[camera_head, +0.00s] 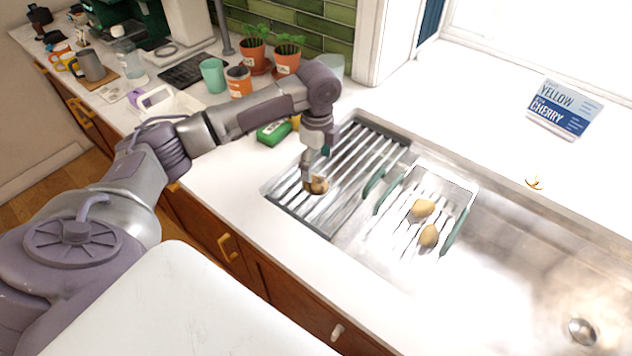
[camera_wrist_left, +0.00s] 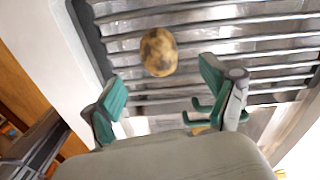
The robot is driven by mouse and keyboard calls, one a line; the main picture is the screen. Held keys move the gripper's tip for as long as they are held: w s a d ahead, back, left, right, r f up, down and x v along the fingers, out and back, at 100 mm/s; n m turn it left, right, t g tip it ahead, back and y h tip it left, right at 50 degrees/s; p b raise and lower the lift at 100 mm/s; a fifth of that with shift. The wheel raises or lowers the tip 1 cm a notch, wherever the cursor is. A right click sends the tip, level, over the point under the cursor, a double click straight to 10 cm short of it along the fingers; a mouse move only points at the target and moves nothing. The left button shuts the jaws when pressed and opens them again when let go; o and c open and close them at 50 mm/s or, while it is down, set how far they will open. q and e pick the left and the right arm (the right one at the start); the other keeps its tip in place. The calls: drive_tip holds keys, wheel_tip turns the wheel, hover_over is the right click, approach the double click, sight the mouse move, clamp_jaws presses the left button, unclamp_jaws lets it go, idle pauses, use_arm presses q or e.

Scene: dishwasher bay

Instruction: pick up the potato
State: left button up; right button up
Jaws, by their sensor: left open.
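A brown potato (camera_head: 320,186) lies on the slatted drying rack (camera_head: 352,160) left of the sink. It also shows in the left wrist view (camera_wrist_left: 158,52), just beyond the fingertips and between their lines. My left gripper (camera_head: 310,172) points down at this potato in the head view and partly covers it. In the left wrist view, the teal-padded fingers (camera_wrist_left: 163,95) are apart with nothing between them. Two more potatoes, one upper (camera_head: 423,208) and one lower (camera_head: 429,236), lie in a slatted tray with teal handles (camera_head: 456,232). My right gripper is not in view.
The steel sink (camera_head: 510,270) lies right of the rack. A green sponge (camera_head: 273,133), an orange cup (camera_head: 238,82), a teal cup (camera_head: 213,75) and potted plants (camera_head: 287,58) stand behind my left arm. A sign (camera_head: 563,108) stands on the clear counter by the window.

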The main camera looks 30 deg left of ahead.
sight(315, 178)
use_arm(q)
drive_tip(key=shift+f, duration=0.85)
drive_tip(key=shift+s+f+p, duration=0.1)
drive_tip(key=shift+f+p, duration=0.4)
drive_tip(key=shift+f, duration=0.2)
wheel_tip(315, 178, down, 4)
drive_tip(key=shift+a+r+p, duration=0.15)
drive_tip(key=shift+r+p, duration=0.1)
drive_tip(key=shift+p, duration=0.15)
drive_tip(key=shift+f, duration=0.15)
drive_tip(key=shift+c, duration=0.8)
drive_tip(key=c, duration=1.2)
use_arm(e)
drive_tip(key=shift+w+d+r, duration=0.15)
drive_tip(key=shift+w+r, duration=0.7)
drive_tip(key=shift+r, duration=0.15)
use_arm(q)
drive_tip(key=shift+o, duration=0.2)
